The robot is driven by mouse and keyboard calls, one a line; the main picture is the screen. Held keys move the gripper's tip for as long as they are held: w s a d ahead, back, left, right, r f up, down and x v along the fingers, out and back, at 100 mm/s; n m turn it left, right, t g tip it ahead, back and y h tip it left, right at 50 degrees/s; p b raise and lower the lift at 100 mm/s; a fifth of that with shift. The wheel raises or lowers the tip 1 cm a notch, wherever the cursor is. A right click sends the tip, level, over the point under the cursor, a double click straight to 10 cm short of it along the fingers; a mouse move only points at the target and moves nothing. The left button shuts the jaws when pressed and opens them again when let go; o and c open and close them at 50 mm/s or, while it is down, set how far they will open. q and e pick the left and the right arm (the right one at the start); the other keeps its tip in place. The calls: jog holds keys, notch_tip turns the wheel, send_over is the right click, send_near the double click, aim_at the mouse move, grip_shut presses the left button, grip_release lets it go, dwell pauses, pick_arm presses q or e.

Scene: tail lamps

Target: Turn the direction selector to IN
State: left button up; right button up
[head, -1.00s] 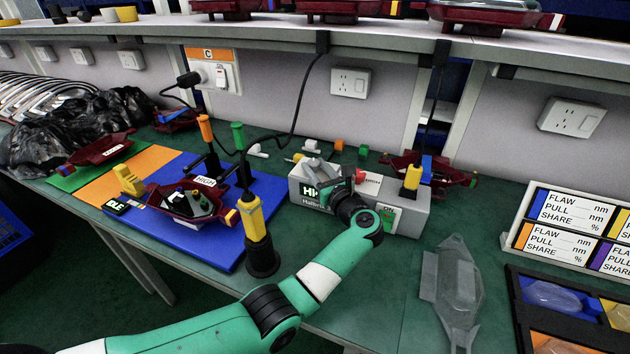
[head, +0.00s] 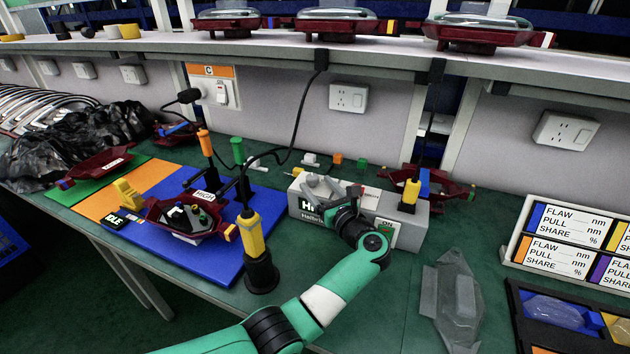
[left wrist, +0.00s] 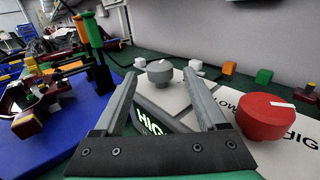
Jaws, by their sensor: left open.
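The grey control box (head: 408,232) stands on the green bench, with a lit display (head: 308,206) on its front. In the left wrist view a grey round knob (left wrist: 160,70) with a pale pointer mark sits on its top, and a red round knob (left wrist: 262,118) sits to the right beside LOW and HIGH lettering. No IN lettering can be read. My left gripper (head: 320,186) is over the left part of the box. In the left wrist view its open fingers (left wrist: 159,84) frame the grey knob, which appears beyond the tips; contact cannot be told. My right gripper is out of view.
A yellow-handled driver (head: 251,236) stands in a black holder left of the box. Another yellow tool (head: 411,192) stands at the box's right end. A blue mat (head: 210,255) holds a red lamp housing (head: 170,222). A clear lens (head: 452,300) lies at right.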

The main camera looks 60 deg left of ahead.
pick_arm(q)
jog(key=d+p, duration=0.2)
jog(key=d, duration=0.7)
jog(key=shift+d, duration=0.25)
